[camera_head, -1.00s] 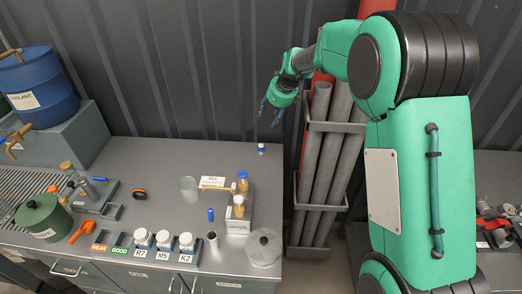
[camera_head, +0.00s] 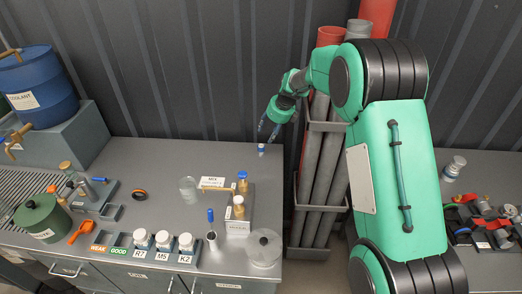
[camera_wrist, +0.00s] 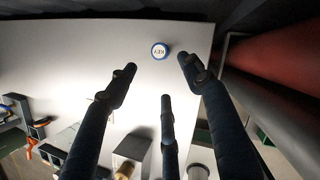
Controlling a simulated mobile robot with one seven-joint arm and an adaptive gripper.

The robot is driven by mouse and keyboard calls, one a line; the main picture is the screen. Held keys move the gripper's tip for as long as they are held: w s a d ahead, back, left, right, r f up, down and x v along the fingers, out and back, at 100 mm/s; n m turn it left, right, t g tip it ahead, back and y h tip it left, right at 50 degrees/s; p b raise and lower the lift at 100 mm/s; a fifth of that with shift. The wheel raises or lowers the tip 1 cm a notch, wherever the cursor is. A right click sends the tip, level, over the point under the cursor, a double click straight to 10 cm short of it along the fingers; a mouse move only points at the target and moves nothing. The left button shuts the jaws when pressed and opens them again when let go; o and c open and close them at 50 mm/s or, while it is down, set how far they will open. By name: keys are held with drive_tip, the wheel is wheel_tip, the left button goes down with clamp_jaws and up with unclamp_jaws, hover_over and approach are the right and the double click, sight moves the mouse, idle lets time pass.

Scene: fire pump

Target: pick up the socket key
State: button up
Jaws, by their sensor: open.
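The socket key (camera_head: 261,149) is a small upright piece with a blue and white top, standing near the back right corner of the left bench. In the wrist view its round top (camera_wrist: 160,50), white with a blue rim, reads "KEY". My gripper (camera_head: 268,132) is just above and slightly right of it in the head view. In the wrist view, my gripper's (camera_wrist: 158,66) dark fingers are spread and empty, and the key shows just beyond their tips, apart from them. The lower part of the key is hidden from above.
A grey rack (camera_head: 305,215) with upright pipes stands right of the bench. The bench around the key is clear.

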drive_tip(key=b, duration=0.2)
hover_over(262, 146)
drive_tip(key=s+d, duration=0.1)
drive_tip(key=s, duration=0.1)
drive_tip(key=f, duration=0.6)
drive_tip(key=shift+w+d+f, duration=0.15)
drive_tip(key=shift+d+f, duration=0.05)
drive_tip(key=shift+f, duration=0.2)
drive_tip(key=shift+b+x, duration=0.45)
drive_tip(key=shift+x, duration=2.35)
drive_tip(key=c, duration=1.2)
